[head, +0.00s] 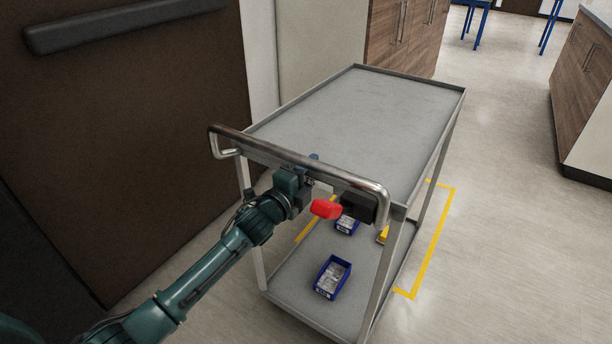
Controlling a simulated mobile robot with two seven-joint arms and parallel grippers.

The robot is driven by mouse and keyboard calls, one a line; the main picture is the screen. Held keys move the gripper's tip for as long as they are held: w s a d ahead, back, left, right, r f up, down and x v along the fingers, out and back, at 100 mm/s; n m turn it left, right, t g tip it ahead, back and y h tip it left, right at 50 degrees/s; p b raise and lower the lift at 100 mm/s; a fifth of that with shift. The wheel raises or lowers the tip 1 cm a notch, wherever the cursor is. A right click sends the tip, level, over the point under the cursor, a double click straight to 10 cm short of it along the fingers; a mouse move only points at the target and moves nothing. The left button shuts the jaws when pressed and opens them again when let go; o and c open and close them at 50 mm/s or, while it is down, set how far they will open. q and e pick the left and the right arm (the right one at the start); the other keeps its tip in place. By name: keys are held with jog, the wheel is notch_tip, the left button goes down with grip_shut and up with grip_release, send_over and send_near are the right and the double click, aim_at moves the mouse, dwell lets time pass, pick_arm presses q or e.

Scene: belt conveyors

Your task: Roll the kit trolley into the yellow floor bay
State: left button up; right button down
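The grey kit trolley (390,112) stands upright with its handle end toward me. Its bent metal handle (250,150) crosses the near end. Yellow floor bay tape (436,240) shows along the trolley's right side, and a short piece shows at its left. The trolley's far part overlaps the bay; its near end extends past the tape's near right corner. My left gripper (308,176) is at the handle's middle, with a blue tip just beyond the bar. Its fingers are mostly hidden, so its closure is unclear. My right gripper is out of view.
A red part (326,209) and a black box (358,207) show under the handle. A dark door (130,130) is close left; wooden cabinets (400,35) stand behind. Floor at right is clear.

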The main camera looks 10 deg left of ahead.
pick_arm(q)
grip_shut()
jog(key=shift+f, duration=0.35)
dwell(0.8)
